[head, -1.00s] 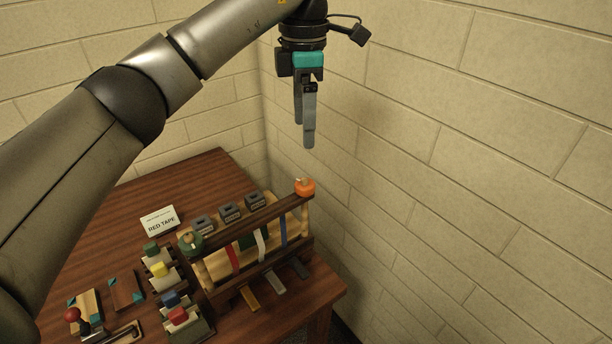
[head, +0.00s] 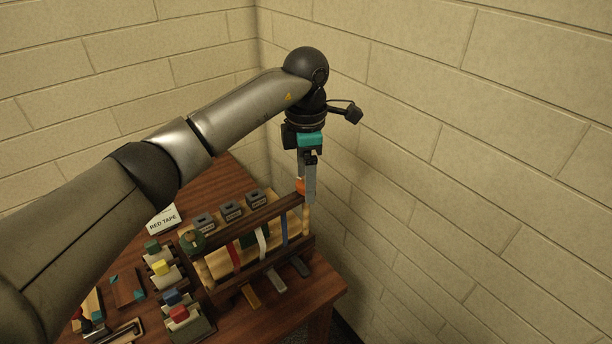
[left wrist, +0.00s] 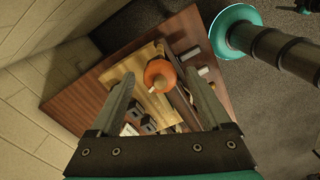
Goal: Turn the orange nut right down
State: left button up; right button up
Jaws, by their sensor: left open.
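The orange nut (head: 300,186) sits at the right end of the wooden rack's dark top bar (head: 262,216). In the left wrist view the open fingers (left wrist: 165,95) stand to either side of the nut, with gaps showing.
A green nut (head: 192,240) sits at the bar's left end. Red, white and blue strips hang from the rack, beside several grey blocks. A card reading "RED TAPE" (head: 163,217) and colored blocks stand to the left. The brick wall (head: 430,200) is close on the right.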

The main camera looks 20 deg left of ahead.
pick_arm(q)
grip_shut()
dwell(0.6)
jog(key=shift+n, duration=0.3)
